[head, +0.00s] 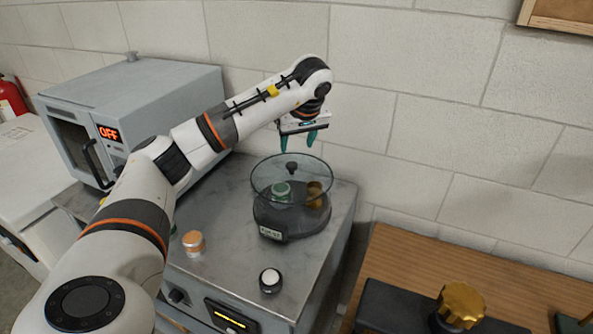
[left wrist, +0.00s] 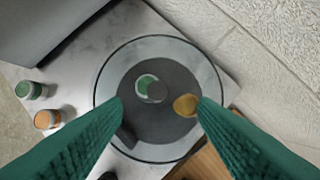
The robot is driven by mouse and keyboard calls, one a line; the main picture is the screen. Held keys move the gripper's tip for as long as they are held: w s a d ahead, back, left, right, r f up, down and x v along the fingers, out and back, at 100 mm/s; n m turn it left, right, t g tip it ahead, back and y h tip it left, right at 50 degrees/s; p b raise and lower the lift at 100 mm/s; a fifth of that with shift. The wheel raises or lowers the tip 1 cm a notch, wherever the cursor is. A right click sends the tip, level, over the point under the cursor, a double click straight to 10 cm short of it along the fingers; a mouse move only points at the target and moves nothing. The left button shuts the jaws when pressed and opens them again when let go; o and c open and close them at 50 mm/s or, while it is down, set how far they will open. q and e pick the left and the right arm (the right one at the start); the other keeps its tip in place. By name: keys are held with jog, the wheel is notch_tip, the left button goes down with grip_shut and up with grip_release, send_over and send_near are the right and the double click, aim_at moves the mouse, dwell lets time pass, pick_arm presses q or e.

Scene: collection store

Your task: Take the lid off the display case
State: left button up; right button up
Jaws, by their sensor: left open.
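The display case has a round dark base (head: 285,222) with a small label on its front. A clear glass lid (head: 262,180) with a black knob (head: 291,168) stands on it; in the left wrist view the lid's round rim (left wrist: 104,75) lies below. A green item (head: 281,190) and a gold item (head: 315,193) show through the glass. My left gripper (head: 297,144) is open and empty above the lid, its teal fingers pointing down, apart from the knob. In the left wrist view the dark knob (left wrist: 157,93) lies between the fingertips. My right gripper is not in view.
The case stands on a grey metal cabinet top (head: 225,270). An orange-topped jar (head: 194,243) and a white-topped black jar (head: 270,281) stand nearby. A grey oven (head: 150,95) reading OFF is at left. The block wall (head: 430,120) is close behind; a wooden table (head: 420,260) is right.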

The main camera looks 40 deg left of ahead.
aim_at(292, 164)
pick_arm(q)
jog(key=shift+s+a+f, duration=0.1)
jog(key=shift+a+f, duration=0.15)
jog(key=shift+f, duration=0.25)
jog(key=shift+s+a+f, duration=0.1)
jog(key=shift+a+f, duration=0.15)
jog(key=shift+f, duration=0.25)
jog(key=shift+w+a+f+p, duration=0.15)
jog(key=shift+f+p, duration=0.15)
jog(key=shift+f, duration=0.05)
jog(key=shift+w+f, duration=0.15)
jog(key=shift+f, duration=0.15)
jog(key=p+x, duration=0.2)
jog(key=x, duration=0.2)
jog(key=shift+f, duration=0.55)
jog(key=shift+r, duration=0.1)
grip_shut()
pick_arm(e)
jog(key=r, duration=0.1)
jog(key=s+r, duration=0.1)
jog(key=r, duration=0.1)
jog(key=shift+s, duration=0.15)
